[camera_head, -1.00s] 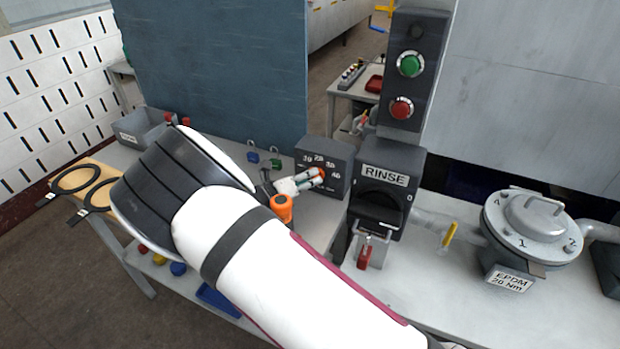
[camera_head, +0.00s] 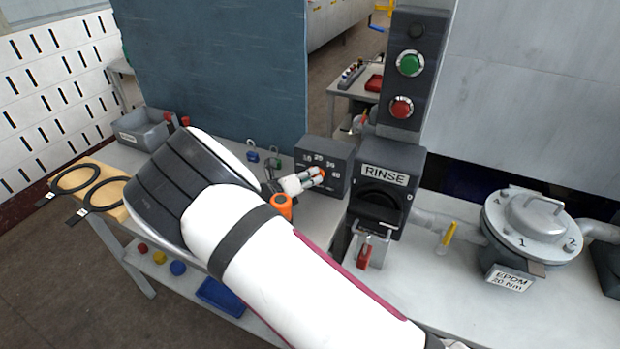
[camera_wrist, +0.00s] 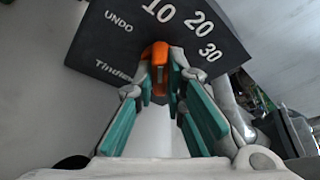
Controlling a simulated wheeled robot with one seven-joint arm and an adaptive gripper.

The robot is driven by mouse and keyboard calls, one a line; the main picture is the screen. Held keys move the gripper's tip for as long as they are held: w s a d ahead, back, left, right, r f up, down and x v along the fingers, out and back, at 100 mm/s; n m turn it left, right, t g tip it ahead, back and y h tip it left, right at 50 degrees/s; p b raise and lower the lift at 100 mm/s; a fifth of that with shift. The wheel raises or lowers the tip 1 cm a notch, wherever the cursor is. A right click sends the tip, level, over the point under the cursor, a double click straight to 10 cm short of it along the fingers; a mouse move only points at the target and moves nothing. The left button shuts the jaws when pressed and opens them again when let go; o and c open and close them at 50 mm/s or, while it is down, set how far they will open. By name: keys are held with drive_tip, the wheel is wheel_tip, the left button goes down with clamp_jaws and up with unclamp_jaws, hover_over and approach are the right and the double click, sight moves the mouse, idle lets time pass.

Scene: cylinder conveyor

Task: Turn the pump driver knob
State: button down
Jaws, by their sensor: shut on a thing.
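The pump driver is a dark grey box (camera_head: 341,157) with a dial marked 10, 20, 30 and 40, standing on the bench left of the RINSE unit. In the wrist view its face (camera_wrist: 122,50) also reads UNDO. The orange knob (camera_wrist: 160,62) sits on that face, below the 10 in the wrist view. My gripper (camera_wrist: 161,78) is shut on the knob, with a finger on either side of it. In the head view my gripper (camera_head: 318,176) reaches the box face from the left and hides most of the knob.
The RINSE unit (camera_head: 385,172) stands close to the right of the box, under a post with a green button (camera_head: 410,63) and a red button (camera_head: 401,107). Blue and green padlocks lie behind my gripper. A grey bin (camera_head: 143,128) stands far left.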

drive_tip(key=shift+f, duration=0.1)
drive_tip(key=n+b, duration=0.1)
drive_tip(key=n+h+b, duration=0.1)
drive_tip(key=b, duration=0.1)
drive_tip(key=shift+w+a+f+n+h, duration=0.15)
drive_tip(key=shift+f+n+h, duration=0.15)
drive_tip(key=shift+n, duration=0.1)
drive_tip(key=shift+a+n+t+h+b, duration=0.1)
drive_tip(key=shift+n+t+h+b, duration=0.5)
drive_tip(key=shift+n+b, duration=1.05)
drive_tip(key=c, duration=1.6)
unclamp_jaws()
drive_tip(key=shift+c, duration=0.2)
drive_tip(key=shift+r, duration=0.1)
